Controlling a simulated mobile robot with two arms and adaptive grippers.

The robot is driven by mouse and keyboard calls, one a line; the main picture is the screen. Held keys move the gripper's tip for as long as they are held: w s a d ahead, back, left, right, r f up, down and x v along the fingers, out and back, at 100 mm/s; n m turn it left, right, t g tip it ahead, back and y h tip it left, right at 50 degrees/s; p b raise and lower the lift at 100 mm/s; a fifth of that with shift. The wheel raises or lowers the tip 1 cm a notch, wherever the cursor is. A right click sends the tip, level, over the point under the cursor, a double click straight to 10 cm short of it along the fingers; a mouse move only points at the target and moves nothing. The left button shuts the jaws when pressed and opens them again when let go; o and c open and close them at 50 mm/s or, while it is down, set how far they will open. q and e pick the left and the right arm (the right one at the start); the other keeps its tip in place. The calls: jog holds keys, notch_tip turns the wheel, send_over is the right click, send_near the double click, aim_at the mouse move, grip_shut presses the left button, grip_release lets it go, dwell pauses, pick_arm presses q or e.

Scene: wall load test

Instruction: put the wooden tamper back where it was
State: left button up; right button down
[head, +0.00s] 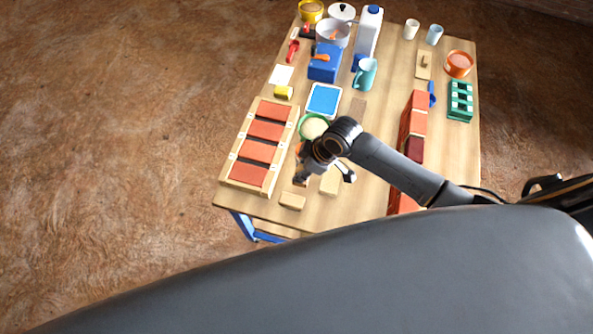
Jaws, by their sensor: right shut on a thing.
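My right gripper (322,172) is over the near left part of the table, its arm coming in from the right. It is shut on what seems to be the wooden tamper, a pale wooden piece (328,184) showing just below the fingers. The gripper and wrist hide most of it, so I cannot tell its full shape or whether it touches the table. Another pale wooden block (292,200) lies near the front edge, left of the gripper. My left gripper is not in view.
A wooden frame with red panels (262,130) lies left of the gripper. A green bowl (314,121) and a blue tray (324,99) are behind it. A red brick wall (413,115) runs along the right, partly behind my arm. A green rack (460,100) stands farther right.

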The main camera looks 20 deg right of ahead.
aim_at(297, 172)
jog(key=shift+w+a+f, duration=0.2)
jog(key=shift+w+f, duration=0.7)
jog(key=shift+f, duration=0.15)
jog(key=shift+w+a+f, duration=0.1)
jog(key=shift+w+f, duration=0.3)
jog(key=shift+f, duration=0.1)
notch_tip(297, 172, down, 3)
pick_arm(q)
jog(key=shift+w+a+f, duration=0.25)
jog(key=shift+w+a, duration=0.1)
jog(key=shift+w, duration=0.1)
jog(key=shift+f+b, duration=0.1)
jog(key=shift+b, duration=0.25)
pick_arm(e)
jog(key=shift+f, duration=0.15)
jog(key=c, duration=1)
grip_release()
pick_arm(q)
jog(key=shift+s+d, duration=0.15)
